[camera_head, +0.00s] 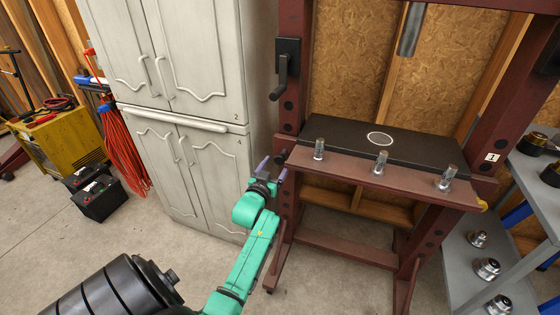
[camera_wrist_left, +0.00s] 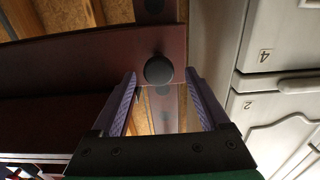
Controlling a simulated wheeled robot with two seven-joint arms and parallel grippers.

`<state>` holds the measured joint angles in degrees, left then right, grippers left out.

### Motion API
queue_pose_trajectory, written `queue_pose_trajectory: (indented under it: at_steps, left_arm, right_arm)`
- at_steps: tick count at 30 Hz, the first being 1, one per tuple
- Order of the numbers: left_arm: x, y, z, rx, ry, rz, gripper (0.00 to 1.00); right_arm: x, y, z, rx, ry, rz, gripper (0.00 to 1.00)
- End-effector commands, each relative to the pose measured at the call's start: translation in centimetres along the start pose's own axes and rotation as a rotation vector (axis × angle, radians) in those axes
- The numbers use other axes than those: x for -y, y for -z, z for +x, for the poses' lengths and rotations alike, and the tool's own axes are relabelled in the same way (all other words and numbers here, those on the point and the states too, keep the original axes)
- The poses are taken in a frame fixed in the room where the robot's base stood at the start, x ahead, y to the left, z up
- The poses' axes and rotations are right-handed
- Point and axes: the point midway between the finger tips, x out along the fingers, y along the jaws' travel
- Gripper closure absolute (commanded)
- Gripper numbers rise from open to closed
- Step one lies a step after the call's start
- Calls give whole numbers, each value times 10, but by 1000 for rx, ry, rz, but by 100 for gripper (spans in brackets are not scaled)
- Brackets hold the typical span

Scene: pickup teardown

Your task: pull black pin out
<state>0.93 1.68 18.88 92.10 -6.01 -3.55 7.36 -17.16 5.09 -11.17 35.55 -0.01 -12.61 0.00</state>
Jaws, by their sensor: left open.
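In the head view my left gripper (camera_head: 273,169) is beside the left post of the frame, just below shelf height. My right gripper is not in view.
A black crank handle (camera_head: 284,70) sticks out of the left post above. The press shelf (camera_head: 400,178) carries three metal studs. A pale cabinet (camera_head: 195,60) stands close left of the gripper. A grey shelf rack (camera_head: 530,190) with metal parts is at right.

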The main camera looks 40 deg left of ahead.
Motion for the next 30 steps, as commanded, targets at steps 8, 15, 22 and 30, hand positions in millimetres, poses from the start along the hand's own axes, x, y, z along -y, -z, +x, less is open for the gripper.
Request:
queue_pose_trajectory:
  at_steps: [8,15,22,30]
  left_arm:
    - [0,0,33,0,0,2,21]
    - [0,0,33,0,-1,1,36]
    - [0,0,33,0,-1,1,100]
    - [0,0,33,1,-1,1,100]
  right_arm:
    - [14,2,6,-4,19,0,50]
    - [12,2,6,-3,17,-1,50]
    - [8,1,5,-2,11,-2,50]
    - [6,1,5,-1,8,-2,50]
